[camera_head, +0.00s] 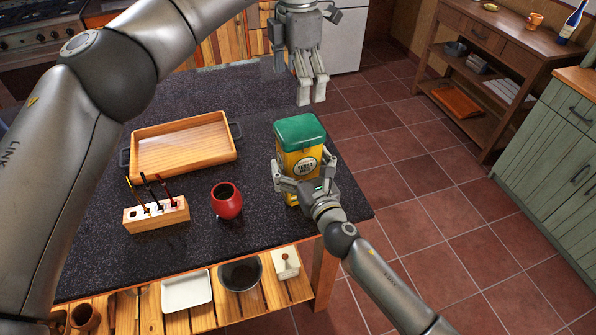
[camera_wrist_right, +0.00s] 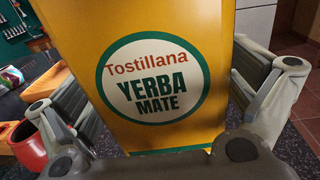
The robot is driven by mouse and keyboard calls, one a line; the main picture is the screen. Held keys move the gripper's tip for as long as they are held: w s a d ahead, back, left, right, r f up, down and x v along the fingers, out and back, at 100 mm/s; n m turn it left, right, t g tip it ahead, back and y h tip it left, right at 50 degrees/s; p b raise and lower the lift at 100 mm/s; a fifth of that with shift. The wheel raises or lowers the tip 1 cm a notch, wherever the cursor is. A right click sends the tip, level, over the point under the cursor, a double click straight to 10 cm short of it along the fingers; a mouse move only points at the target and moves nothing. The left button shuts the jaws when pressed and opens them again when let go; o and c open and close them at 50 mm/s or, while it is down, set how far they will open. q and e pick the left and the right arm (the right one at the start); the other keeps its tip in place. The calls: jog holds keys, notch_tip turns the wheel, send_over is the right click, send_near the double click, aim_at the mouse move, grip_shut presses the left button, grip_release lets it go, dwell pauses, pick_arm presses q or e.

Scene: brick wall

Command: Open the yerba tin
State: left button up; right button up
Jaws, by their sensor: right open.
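The yerba tin (camera_head: 300,160) stands upright near the right edge of the dark countertop. It is yellow, with a green lid (camera_head: 299,129) seated on top. My right gripper (camera_head: 305,178) is open at the tin's near side, with one finger on each side of its body. The right wrist view shows the yellow front with its round label (camera_wrist_right: 152,78) between the spread fingers; the lid is out of that view. My left gripper (camera_head: 311,92) hangs fingers down above and behind the tin, apart from the lid. Nothing shows in it; its opening is unclear from this angle.
Left of the tin are a red mate cup (camera_head: 227,202), a wooden holder (camera_head: 157,216) with several utensils and a wooden tray (camera_head: 183,172). A lower slatted shelf holds a white dish (camera_head: 187,290) and a dark bowl (camera_head: 240,275). Tiled floor lies to the right.

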pick_arm(q)
jog(key=shift+s+d+r, duration=0.1)
jog(key=shift+s+d, duration=0.05)
jog(key=shift+s, duration=0.1)
pick_arm(e)
jog(key=shift+w+a+r, duration=0.1)
jog(key=shift+w+r, duration=0.05)
jog(key=shift+w, duration=0.1)
pick_arm(q)
jog(key=shift+w, duration=0.1)
